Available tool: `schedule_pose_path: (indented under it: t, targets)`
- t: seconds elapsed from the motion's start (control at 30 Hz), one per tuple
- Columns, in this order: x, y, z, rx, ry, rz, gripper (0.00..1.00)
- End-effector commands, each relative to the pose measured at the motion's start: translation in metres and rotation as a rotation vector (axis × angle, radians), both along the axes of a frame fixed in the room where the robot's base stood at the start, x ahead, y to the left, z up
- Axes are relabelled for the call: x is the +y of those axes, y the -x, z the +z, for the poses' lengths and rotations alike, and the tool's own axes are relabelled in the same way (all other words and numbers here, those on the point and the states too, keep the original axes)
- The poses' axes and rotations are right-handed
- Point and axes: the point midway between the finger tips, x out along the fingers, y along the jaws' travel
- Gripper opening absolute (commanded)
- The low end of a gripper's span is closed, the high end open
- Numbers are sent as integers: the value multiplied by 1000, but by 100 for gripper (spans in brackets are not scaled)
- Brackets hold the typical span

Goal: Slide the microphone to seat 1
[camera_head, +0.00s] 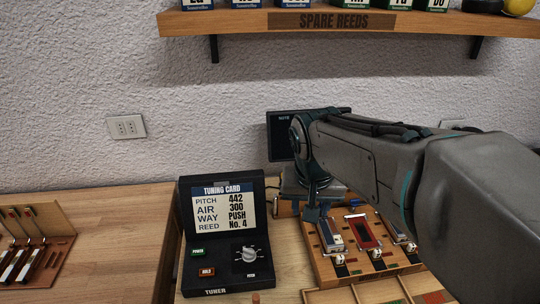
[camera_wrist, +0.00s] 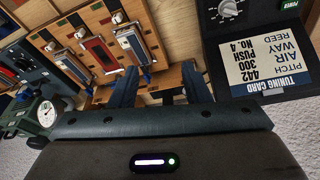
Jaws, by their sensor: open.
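A wooden board (camera_head: 322,262) carries three long plates side by side, one red (camera_head: 362,231) and two silver and blue; it also shows upside down in the wrist view (camera_wrist: 174,76). Small blue pieces sit behind the plates, one behind the red plate (camera_head: 353,204) and one at the end of a silver plate (camera_wrist: 147,79). I cannot tell which piece is the microphone, nor where seat 1 is. My gripper (camera_wrist: 160,90) is open, its two dark fingers apart over the board's rear edge with nothing visible held. In the head view my arm hides part of the board.
A black tuner (camera_head: 222,240) with a tuning card stands left of the board. A dark screen (camera_head: 282,136) stands behind my arm. A round gauge (camera_wrist: 46,113) is at the left in the wrist view. A reed shelf (camera_head: 280,21) hangs above.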

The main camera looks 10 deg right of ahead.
Motion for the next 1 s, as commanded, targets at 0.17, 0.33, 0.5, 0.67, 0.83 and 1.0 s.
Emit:
schedule_pose_path:
  t: [0.17, 0.33, 0.5, 0.67, 0.83, 1.0]
  targets:
    - [16, -80, 23, -22, 25, -184, 43]
    - [31, -145, 31, -67, 36, -359, 43]
    - [42, -186, 32, -109, 37, -484, 43]
    - [45, -202, 30, -127, 36, -537, 43]
    - [40, -208, 15, -127, 38, -546, 43]
    - [30, -216, -16, -124, 38, -547, 43]
